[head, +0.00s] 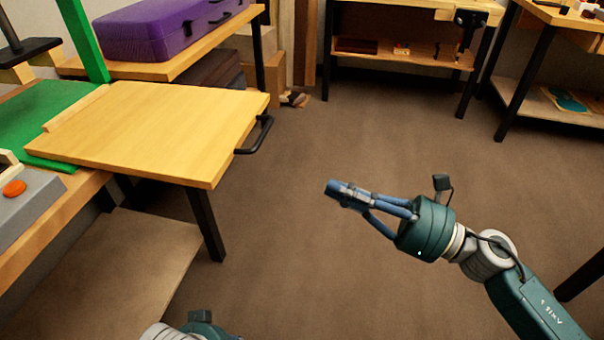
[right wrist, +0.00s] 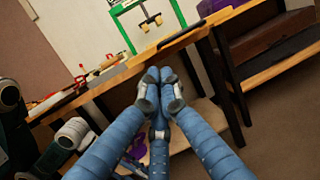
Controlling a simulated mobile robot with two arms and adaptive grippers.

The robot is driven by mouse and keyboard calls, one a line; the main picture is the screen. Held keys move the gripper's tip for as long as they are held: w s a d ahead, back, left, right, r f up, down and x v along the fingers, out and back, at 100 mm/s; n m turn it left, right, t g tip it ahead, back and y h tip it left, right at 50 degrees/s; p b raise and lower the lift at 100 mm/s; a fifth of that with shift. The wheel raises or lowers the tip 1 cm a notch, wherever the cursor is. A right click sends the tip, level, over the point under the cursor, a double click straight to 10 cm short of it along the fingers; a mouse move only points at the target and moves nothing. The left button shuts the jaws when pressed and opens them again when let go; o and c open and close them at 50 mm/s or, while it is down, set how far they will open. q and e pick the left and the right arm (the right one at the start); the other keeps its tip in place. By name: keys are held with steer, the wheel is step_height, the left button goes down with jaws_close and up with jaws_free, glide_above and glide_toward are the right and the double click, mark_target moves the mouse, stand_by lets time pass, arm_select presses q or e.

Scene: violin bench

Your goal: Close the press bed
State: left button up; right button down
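The press bed (head: 165,125) is a flat light-wood board that sticks out from the bench to the right, past the green press frame (head: 84,40). A black bar handle (head: 262,136) is on its right front edge. The bed and its handle also show edge-on in the right wrist view (right wrist: 200,30). My right gripper (head: 335,188) is in the air over the floor, to the right of and apart from the handle. Its fingertips meet with nothing between them, as the right wrist view (right wrist: 160,88) shows. Only part of my left wrist shows at the bottom; its fingers are out of frame.
A grey control box (head: 28,205) with an orange button is at the left. A purple case (head: 165,28) lies on a bench behind the bed. A dark table leg (head: 206,225) stands below the bed. The floor (head: 300,260) between the bed and my right arm is clear.

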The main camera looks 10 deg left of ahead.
mark_target(255, 151)
arm_select(q)
steer(key=shift+r+p, duration=0.55)
steer(key=shift+r, duration=0.05)
arm_select(e)
steer(key=x, duration=1.4)
steer(key=shift+r, duration=0.1)
